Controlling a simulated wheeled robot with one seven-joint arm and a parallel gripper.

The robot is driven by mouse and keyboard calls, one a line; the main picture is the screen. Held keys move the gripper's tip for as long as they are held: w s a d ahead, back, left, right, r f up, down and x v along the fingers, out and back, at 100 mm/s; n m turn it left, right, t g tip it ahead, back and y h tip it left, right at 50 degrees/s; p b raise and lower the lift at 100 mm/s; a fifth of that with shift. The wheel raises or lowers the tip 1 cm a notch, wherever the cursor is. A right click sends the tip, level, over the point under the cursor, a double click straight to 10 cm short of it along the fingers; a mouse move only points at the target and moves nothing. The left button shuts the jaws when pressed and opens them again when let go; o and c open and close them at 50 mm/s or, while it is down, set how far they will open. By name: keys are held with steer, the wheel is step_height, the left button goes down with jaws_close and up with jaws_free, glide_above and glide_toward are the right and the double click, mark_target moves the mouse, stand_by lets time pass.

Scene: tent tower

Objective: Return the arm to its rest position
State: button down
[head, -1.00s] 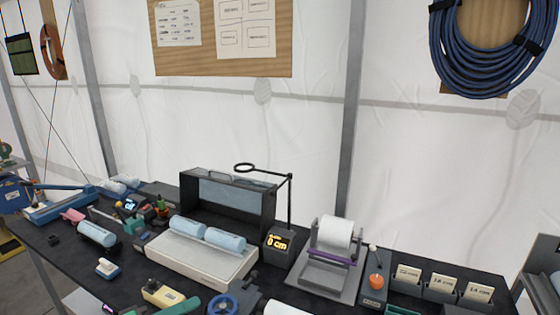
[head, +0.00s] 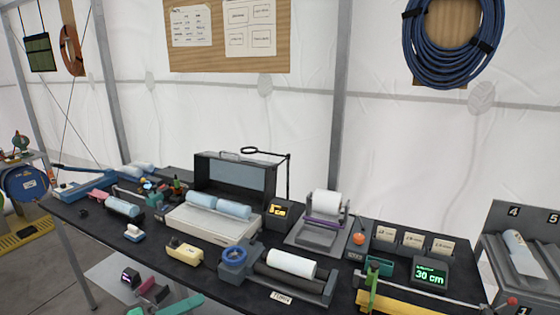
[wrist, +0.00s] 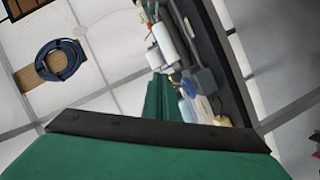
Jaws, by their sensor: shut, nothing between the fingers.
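My gripper (wrist: 163,97) shows in the wrist view as green fingers, shut and empty, with a broad green part and a dark strip filling the lower edge. It is off the bench, which appears tilted beyond it. In the head view, green, pink and dark parts low in front of the bench look like my arm's end, but I cannot tell for sure. The dark bench (head: 345,290) stands beyond. Most of my arm is out of view.
On the bench are a white tray with blue rolls (head: 205,223), a tape dispenser (head: 184,252), a roller stand with a white roll (head: 291,263) and a green-lit display (head: 430,274). A coiled blue hose (head: 452,45) hangs on the wall. Floor shows at left.

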steer(key=d+f+n+t+y, duration=0.15)
steer(key=d+f, duration=0.25)
steer(key=f, duration=0.5)
steer(key=d+f+n+t+y, duration=0.1)
steer(key=d+f+n+y, duration=0.25)
steer(key=f, duration=0.55)
steer(key=s+d+f+y, duration=0.4)
steer(key=s+d+f, duration=0.2)
steer(key=s+f, duration=0.5)
steer(key=s+d+f+m+y, duration=0.1)
steer(key=s+d+m+y, duration=0.2)
steer(key=s, duration=1.1)
steer(key=s+d+r+m+t, duration=0.1)
steer(key=s+d+r+m, duration=0.1)
steer(key=s+r, duration=0.3)
steer(key=s+d+r+m+t+h, duration=0.1)
steer(key=s+d+r+m, duration=0.1)
steer(key=s+r, duration=0.3)
steer(key=s+m, duration=0.1)
steer(key=s, duration=0.1)
steer(key=shift+s+d+r, duration=0.25)
steer(key=shift+s+d, duration=0.05)
steer(key=shift+s, duration=0.1)
